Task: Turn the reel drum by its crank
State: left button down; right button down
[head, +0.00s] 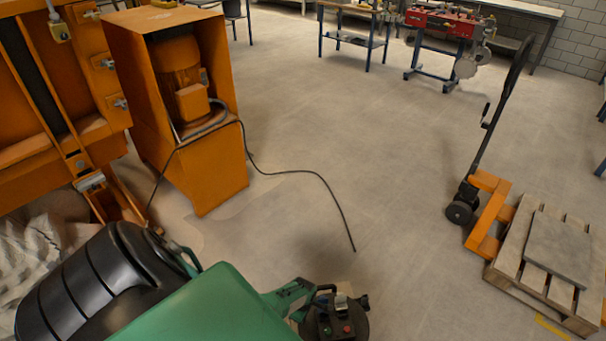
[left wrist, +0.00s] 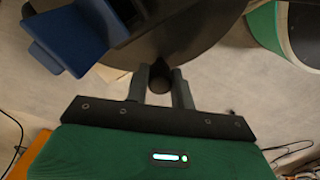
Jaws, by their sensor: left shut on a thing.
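In the left wrist view, a large dark round disc (left wrist: 165,45), which looks like the reel drum, fills the top middle. A small black knob (left wrist: 160,80), apparently the crank's grip, stands in front of its lower edge. My left gripper (left wrist: 160,86) has its two grey fingers on either side of the knob and is shut on it. In the head view my green and black left arm covers the bottom left, and a dark round part (head: 350,326) shows past its end; the fingers and crank cannot be made out there. My right gripper is in neither view.
An orange machine housing (head: 222,168) stands at left, with a black cable (head: 312,173) trailing over the floor. A pallet truck (head: 490,215) and a wooden pallet (head: 512,232) are at right. A blue part (left wrist: 68,35) is near the disc.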

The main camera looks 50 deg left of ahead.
pick_arm(q)
jog(key=shift+a, duration=0.1)
jog(key=c, duration=1.2)
grip_release()
notch_tip(320, 180, up, 6)
jog(key=p, duration=0.4)
jog(key=shift+f, duration=0.15)
jog(key=shift+r+p, duration=1.15)
jog(key=shift+r, duration=2.9)
